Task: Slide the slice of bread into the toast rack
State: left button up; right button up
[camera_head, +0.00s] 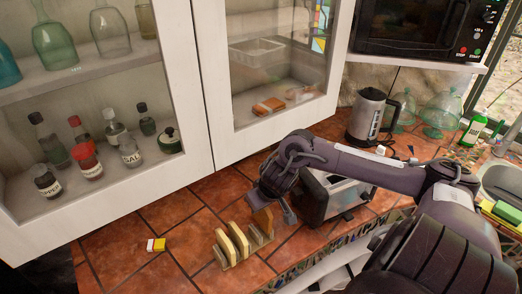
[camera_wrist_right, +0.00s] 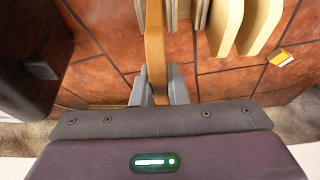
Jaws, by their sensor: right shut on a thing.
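The toast rack (camera_head: 254,240) stands on the tiled counter with two pale slices (camera_head: 238,240) upright in its left part. In the right wrist view, its thin dividers (camera_wrist_right: 201,14) and the pale slices (camera_wrist_right: 226,27) are right of my gripper. My right gripper (camera_wrist_right: 158,92) is shut on a browner slice of bread (camera_wrist_right: 155,45), held upright and edge-on between its fingers. In the head view that slice (camera_head: 263,219) is at the rack's right end, partly hidden by my gripper (camera_head: 283,208). I cannot tell whether its lower edge is inside a slot. My left gripper is out of view.
A silver toaster (camera_head: 338,198) stands close on the right, beside my right gripper. A small yellow-and-white packet (camera_head: 156,245) lies left of the rack; the counter between them is clear. A kettle (camera_head: 368,116) and glass-door cabinets (camera_head: 205,85) are behind.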

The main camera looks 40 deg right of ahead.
aim_at(261, 214)
dwell(0.3)
jog(key=shift+p, duration=0.5)
dwell(0.4)
jog(key=shift+p, duration=0.4)
jog(key=shift+p, duration=0.45)
dwell(0.4)
jog(key=shift+f, duration=0.1)
dwell(0.4)
jog(key=shift+f+b, duration=1.15)
jog(key=shift+f, duration=1.05)
